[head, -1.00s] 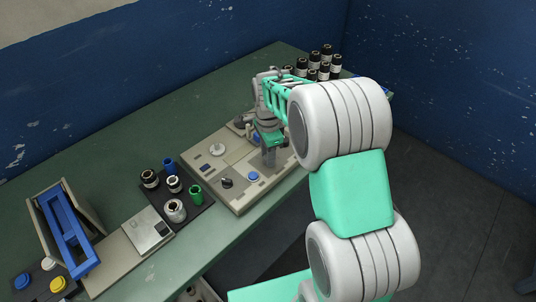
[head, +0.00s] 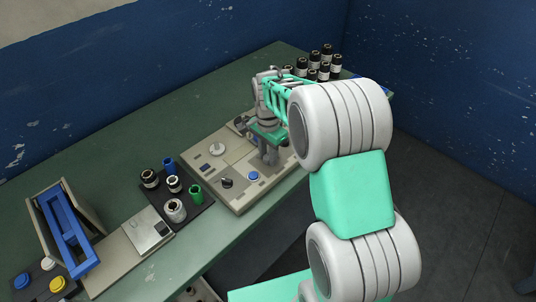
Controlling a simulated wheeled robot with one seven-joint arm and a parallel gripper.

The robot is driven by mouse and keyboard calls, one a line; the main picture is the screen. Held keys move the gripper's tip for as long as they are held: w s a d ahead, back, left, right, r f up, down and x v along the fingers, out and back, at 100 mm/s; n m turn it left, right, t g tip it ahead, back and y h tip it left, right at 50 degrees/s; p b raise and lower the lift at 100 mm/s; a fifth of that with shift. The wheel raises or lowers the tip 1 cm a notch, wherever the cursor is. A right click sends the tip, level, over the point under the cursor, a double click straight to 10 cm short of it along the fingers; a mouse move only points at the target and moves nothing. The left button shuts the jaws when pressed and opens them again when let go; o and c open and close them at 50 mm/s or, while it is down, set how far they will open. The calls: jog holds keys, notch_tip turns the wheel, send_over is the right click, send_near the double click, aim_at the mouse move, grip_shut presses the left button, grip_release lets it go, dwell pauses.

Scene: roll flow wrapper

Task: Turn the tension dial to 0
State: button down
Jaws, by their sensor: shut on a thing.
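The beige control panel (head: 243,202) lies on the green bench. My gripper (head: 269,160) points down at the right part of this panel, its fingers low against the surface. It is shut on a knob there, which I take to be the tension dial; the fingers hide it, and its pointer and scale cannot be read.
On the same panel are a black knob (head: 227,182), a blue button (head: 253,176) and a white knob (head: 217,149). To the left are a dark tray (head: 189,222) of small rolls, a beige unit (head: 143,233) and a blue frame (head: 70,238). Black bottles (head: 326,52) stand behind my arm.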

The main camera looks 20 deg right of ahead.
aim_at(268, 156)
jog(key=n, duration=1.3)
jog(key=shift+n, duration=0.4)
dwell(0.3)
jog(key=c, duration=1.1)
grip_release()
jog(key=shift+o, duration=0.2)
notch_tip(268, 156, up, 8)
jog(key=shift+f+b, duration=0.1)
jog(key=shift+b, duration=0.3)
